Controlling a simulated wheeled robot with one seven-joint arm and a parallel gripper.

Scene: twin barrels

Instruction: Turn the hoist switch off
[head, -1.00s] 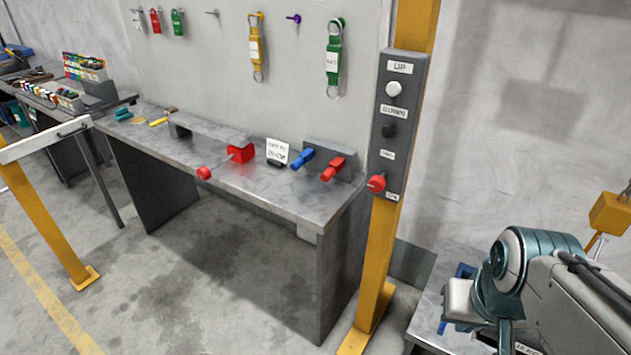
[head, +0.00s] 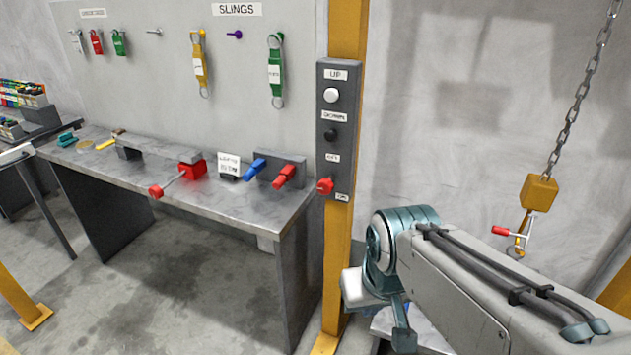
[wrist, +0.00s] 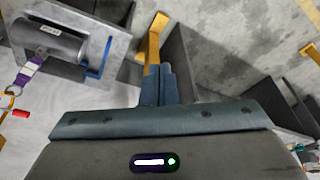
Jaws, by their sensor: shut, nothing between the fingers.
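The hoist control panel (head: 334,125) is a dark grey box on a yellow post, right of the workbench in the head view. Its red rotary switch (head: 325,186) is at the bottom, below a label that seems to read OFF and beside a small ON label. Which way the knob points is too small to tell. A white UP button (head: 331,95) and a black DOWN button (head: 331,134) sit above it. My gripper (wrist: 158,84) is shut and empty in the wrist view, pointing down toward the floor and post foot. My arm is right of and below the panel, apart from the switch.
The workbench (head: 235,207) left of the post carries a red valve-like handle (head: 190,170) and blue and red levers (head: 285,175). A chain with a yellow hook block (head: 538,192) hangs at right. A grey cylinder (wrist: 48,38) lies on a surface in the wrist view.

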